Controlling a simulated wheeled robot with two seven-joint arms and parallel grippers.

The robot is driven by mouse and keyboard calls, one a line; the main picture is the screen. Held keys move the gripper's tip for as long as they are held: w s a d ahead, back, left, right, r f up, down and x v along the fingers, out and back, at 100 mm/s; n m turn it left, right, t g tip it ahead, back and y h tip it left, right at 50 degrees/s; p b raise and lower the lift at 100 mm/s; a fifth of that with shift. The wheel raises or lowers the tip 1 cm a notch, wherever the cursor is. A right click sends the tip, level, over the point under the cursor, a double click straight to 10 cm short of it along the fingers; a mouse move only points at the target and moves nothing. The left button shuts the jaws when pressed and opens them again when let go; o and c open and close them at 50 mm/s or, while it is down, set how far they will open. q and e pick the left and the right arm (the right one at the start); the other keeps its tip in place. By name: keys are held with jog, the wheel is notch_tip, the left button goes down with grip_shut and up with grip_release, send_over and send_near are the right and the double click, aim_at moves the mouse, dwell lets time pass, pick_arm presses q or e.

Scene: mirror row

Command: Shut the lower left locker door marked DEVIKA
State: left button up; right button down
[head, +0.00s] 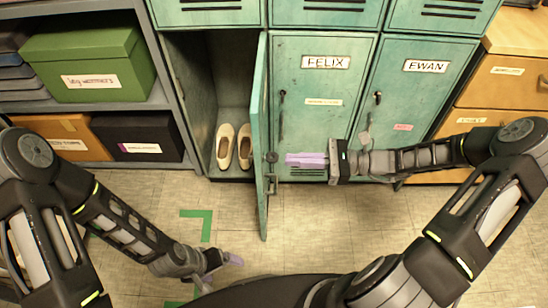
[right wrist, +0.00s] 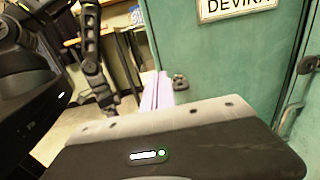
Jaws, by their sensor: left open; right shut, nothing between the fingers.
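The lower left locker door (head: 262,130) stands wide open, seen nearly edge-on in the head view, sticking out toward me. Its green outer face (right wrist: 225,60) with the DEVIKA label (right wrist: 236,6) shows in the right wrist view. A small dark latch (right wrist: 181,82) sits on that face. My right gripper (head: 290,159) is shut and empty, to the right of the door on its outer-face side. Its purple fingertips are close to the latch; I cannot tell whether they touch. My left gripper (head: 232,260) is open and empty, low over the floor, left of the door.
Cream shoes (head: 235,147) stand inside the open locker. The FELIX door (head: 320,115) and EWAN door (head: 412,110) are shut. A shelf with a green box (head: 88,65) stands left, wooden drawers (head: 508,80) right. The floor left of the door is clear, with green tape (head: 200,214).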

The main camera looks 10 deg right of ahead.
aim_at(273, 160)
pick_arm(q)
jog(key=shift+f, duration=0.1)
pick_arm(e)
jog(key=x, duration=0.5)
jog(key=shift+w+a, duration=0.1)
jog(key=shift+a, duration=0.25)
